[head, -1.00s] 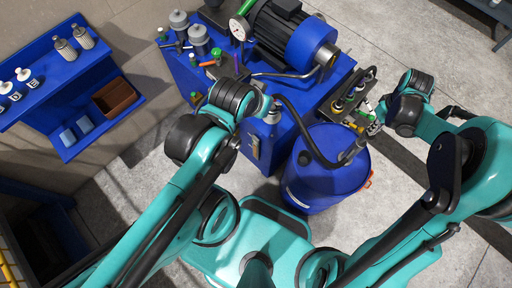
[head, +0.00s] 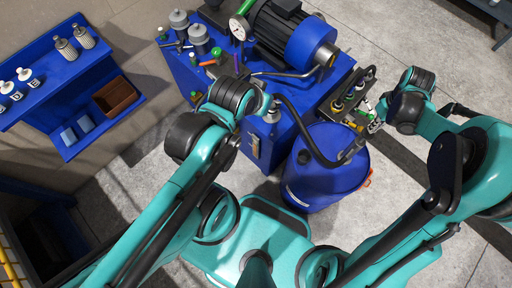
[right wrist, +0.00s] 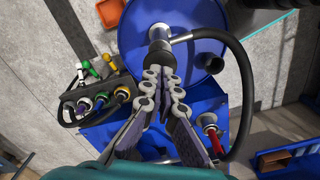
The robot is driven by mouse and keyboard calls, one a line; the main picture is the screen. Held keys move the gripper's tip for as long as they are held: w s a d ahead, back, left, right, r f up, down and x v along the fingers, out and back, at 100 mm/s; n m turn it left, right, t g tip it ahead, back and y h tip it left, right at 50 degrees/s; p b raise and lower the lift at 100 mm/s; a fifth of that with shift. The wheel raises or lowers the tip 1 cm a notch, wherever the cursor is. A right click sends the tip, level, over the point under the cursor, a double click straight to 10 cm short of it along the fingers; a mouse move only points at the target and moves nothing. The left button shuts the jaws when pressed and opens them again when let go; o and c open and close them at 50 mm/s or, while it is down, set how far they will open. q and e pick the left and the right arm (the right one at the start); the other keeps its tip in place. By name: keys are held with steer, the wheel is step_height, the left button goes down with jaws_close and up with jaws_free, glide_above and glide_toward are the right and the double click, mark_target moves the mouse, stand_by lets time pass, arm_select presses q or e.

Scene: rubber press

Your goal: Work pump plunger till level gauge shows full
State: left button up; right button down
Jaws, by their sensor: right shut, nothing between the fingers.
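A blue drum (head: 305,190) stands in front of the blue bench. A pump (head: 352,150) sits on its lid, with a black hose curving left to the bench. In the right wrist view the drum (right wrist: 210,15) is at the top, with the grey-black upright pump body (right wrist: 158,50) on it. My right gripper (head: 374,124) is shut and empty; its closed fingertips (right wrist: 163,72) appear just below the pump body in that view, contact unclear. My left gripper (head: 266,108) is mostly hidden by its wrist. A narrow strip (head: 254,146) on the bench front may be the level gauge; its reading is unreadable.
A bench (head: 190,72) carries a motor (head: 290,35), a round dial (head: 237,28) and small parts. A rack of coloured connectors (head: 352,92) is at its right end, close to my right gripper. A blue shelf (head: 75,68) with bottles is at left.

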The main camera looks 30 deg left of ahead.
steer(key=shift+f, duration=0.1)
step_height(320, 180, down, 7)
steer(key=b, duration=0.6)
steer(key=shift+r+p, duration=2.4)
steer(key=shift+r, duration=1.25)
steer(key=shift+f, duration=0.2)
steer(key=shift+f+b, duration=3)
steer(key=shift+f, duration=0.4)
steer(key=shift+r+p, duration=2.45)
steer(key=shift+r, duration=1.1)
